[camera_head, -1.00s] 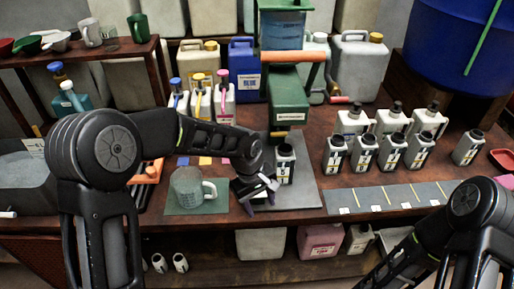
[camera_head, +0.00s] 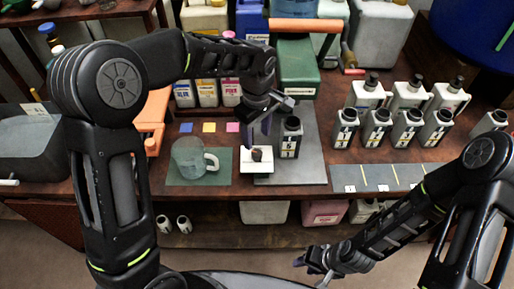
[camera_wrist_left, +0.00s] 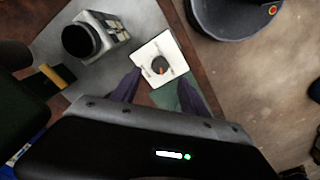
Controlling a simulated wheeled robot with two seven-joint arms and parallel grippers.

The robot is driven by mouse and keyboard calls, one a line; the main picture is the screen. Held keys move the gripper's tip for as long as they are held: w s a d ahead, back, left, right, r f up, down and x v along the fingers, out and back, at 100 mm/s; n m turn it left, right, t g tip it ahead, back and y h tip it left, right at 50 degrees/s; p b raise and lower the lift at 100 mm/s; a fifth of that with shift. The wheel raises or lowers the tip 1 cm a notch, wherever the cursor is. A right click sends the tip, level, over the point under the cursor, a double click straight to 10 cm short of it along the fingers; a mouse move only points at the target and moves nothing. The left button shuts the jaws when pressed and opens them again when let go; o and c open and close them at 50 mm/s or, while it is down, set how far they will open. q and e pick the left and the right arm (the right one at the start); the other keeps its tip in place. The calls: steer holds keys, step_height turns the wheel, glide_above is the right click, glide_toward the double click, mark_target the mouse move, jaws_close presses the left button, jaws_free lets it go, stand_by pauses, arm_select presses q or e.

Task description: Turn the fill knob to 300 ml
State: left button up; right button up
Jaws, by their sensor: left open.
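The fill knob (camera_head: 257,154) is a small dark knob on a white square plate (camera_head: 246,164) at the front of the bench. In the left wrist view, the knob (camera_wrist_left: 159,67) shows an orange-red pointer on the white plate (camera_wrist_left: 172,47), with dark markings too small to read. My left gripper (camera_head: 260,140) is open and points down just above and behind the knob.
A black-capped bottle (camera_head: 290,140) stands close to the right of my left gripper, below the green machine (camera_head: 297,68). A glass mug (camera_head: 190,160) stands on a green mat (camera_head: 220,178) left of the knob. Several similar bottles stand at right.

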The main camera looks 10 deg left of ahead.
mark_target(257, 152)
arm_select(q)
step_height(257, 152, down, 7)
steer(key=shift+p, duration=0.5)
jaws_close()
stand_by(0.4)
